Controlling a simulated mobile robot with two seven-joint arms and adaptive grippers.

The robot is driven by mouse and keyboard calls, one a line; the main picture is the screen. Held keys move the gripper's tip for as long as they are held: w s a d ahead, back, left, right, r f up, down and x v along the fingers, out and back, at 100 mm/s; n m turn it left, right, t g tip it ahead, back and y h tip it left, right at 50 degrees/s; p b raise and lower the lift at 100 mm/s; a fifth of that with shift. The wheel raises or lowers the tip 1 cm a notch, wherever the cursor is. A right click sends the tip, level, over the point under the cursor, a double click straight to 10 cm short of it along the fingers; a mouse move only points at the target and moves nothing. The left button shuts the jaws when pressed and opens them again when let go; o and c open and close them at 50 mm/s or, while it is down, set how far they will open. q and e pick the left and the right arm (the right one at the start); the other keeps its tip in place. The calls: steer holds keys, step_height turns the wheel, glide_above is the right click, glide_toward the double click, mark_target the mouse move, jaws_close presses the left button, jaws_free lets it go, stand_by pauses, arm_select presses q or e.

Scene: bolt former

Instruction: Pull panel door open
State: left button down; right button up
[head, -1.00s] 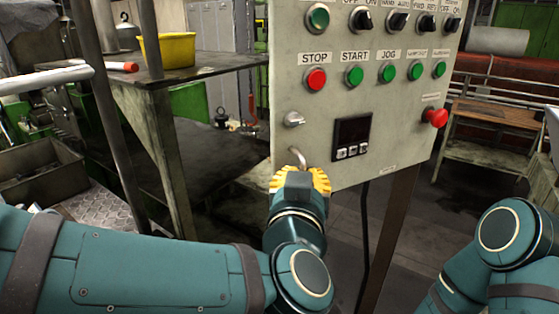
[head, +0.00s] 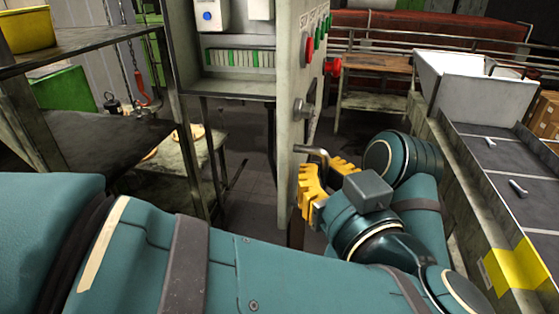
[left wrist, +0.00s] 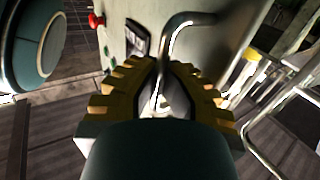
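The panel door (head: 291,105) is a grey-beige slab seen nearly edge-on in the head view, swung out from its cabinet. Its control face, with buttons, is turned to the right. A bent metal handle (head: 313,152) sticks out low on the door; it also shows in the left wrist view (left wrist: 170,45). My left gripper (head: 326,180) has yellow ridged fingers, one on each side of the handle. In the left wrist view the fingers (left wrist: 165,80) lean in and appear closed around the handle. My right gripper is not in view.
The cabinet's inside shows a terminal strip (head: 240,58) and a blue button (head: 207,16). A metal shelf (head: 85,140) with a yellow bin (head: 27,30) stands left. A conveyor (head: 500,165) and white hopper (head: 475,80) stand right. Some floor is clear below the cabinet.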

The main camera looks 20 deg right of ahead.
arm_select(q)
steer(key=shift+s+d, duration=0.2)
steer(key=shift+d, duration=0.1)
steer(key=c, duration=1.1)
jaws_free()
steer(key=shift+s, duration=0.1)
steer(key=shift+o, duration=0.2)
steer(key=s, duration=0.7)
steer(key=shift+s+d, duration=0.15)
steer(key=shift+s, duration=0.1)
